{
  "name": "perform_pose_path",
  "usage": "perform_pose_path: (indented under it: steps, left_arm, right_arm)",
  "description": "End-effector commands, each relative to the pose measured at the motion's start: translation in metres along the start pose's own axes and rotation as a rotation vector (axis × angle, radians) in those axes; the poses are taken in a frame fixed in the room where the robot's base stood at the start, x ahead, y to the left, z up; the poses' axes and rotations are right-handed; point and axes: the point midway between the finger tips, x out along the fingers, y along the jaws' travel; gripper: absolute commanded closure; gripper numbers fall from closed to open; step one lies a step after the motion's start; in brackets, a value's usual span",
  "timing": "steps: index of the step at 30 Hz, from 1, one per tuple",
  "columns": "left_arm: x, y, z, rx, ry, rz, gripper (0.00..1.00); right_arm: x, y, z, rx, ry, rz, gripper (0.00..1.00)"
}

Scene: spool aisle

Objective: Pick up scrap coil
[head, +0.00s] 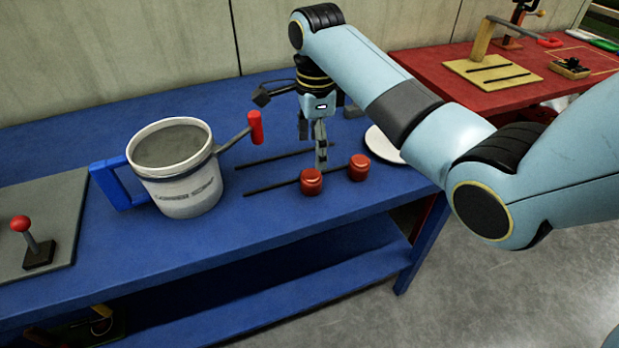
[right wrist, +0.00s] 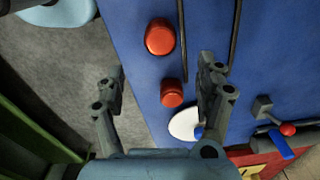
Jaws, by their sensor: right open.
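I cannot make out a scrap coil for certain. A small dark tangled thing (head: 571,65) lies on the red table at the upper right, too small to tell what it is. My right gripper (head: 313,145) points down over the blue bench, just behind two red round caps. It is open with nothing between its fingers; the right wrist view also shows it open (right wrist: 160,82). The left red cap (head: 311,181) and right red cap (head: 358,167) stand by two dark rods. My left gripper is not in view.
A white bucket (head: 190,195) with a blue handle and a red-tipped lever stands left on the blue bench (head: 150,270). A white disc (head: 385,145) lies at the bench's right end. A red-knobbed lever (head: 38,248) stands on a grey plate. The red table (head: 440,62) is behind right.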

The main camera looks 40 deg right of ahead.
Motion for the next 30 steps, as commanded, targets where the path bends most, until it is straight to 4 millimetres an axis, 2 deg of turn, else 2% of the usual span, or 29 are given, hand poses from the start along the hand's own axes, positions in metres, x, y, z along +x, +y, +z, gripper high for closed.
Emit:
perform_pose_path:
  steps: [1,4,12,17,24,30]
  left_arm:
    - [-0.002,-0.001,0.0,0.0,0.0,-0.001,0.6]
    - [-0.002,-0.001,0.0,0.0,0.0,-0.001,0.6]
    - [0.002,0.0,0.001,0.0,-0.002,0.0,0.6]
    - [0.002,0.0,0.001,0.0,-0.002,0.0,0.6]
    - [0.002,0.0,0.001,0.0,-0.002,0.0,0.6]
    - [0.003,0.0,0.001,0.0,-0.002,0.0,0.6]
  right_arm:
    - [-0.007,-0.006,0.002,0.052,-0.001,0.008,0.28]
    - [-0.006,-0.01,0.003,0.113,0.0,0.02,0.28]
    - [0.037,-0.009,0.004,0.121,-0.001,0.022,0.28]
    - [0.049,-0.008,0.004,0.12,0.0,0.021,0.28]
    - [0.085,-0.001,0.008,0.12,0.0,0.021,0.28]
    - [0.097,-0.001,0.008,0.119,-0.001,0.018,0.28]
